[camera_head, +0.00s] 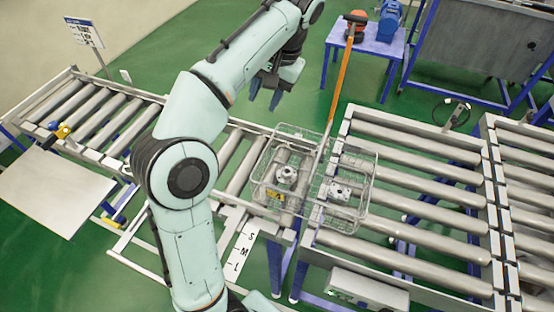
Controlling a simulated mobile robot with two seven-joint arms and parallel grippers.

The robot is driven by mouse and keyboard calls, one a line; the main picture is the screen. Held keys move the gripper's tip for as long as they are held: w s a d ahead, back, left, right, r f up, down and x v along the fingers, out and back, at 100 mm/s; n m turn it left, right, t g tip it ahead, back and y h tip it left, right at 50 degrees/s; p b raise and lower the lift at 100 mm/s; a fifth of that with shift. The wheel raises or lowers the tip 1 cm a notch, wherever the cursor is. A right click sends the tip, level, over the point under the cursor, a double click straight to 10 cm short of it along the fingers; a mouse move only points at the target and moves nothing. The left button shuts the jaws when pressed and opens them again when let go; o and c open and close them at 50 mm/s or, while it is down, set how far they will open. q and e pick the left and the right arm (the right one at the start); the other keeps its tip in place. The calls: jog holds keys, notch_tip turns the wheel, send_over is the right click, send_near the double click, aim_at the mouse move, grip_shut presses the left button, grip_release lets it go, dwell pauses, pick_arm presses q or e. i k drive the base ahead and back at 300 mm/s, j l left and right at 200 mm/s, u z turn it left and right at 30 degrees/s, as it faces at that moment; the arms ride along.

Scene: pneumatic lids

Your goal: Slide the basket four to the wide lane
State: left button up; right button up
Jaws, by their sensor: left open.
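A wire basket (342,214) straddles the gap between the narrow roller lane (230,165) on the left and the wide roller lane (400,185) on the right. Metal parts (288,174) lie inside it on both sides. A number on the basket is too small to read. My left gripper (264,96) is open and empty, with dark fingertips pointing down. In the picture it is beyond the basket's upper left corner and apart from it. My left arm hides part of the narrow lane. My right gripper is not in view.
A long orange-handled tool (340,82) extends from the blue table (370,45) toward the basket. A sign marked S, M, L (241,248) is at the narrow lane's front. More rollers (525,170) lie to the right. The wide lane right of the basket is clear.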

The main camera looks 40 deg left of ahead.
aim_at(347, 147)
jog(key=i+l, duration=0.1)
jog(key=l, duration=0.35)
jog(key=k, duration=1)
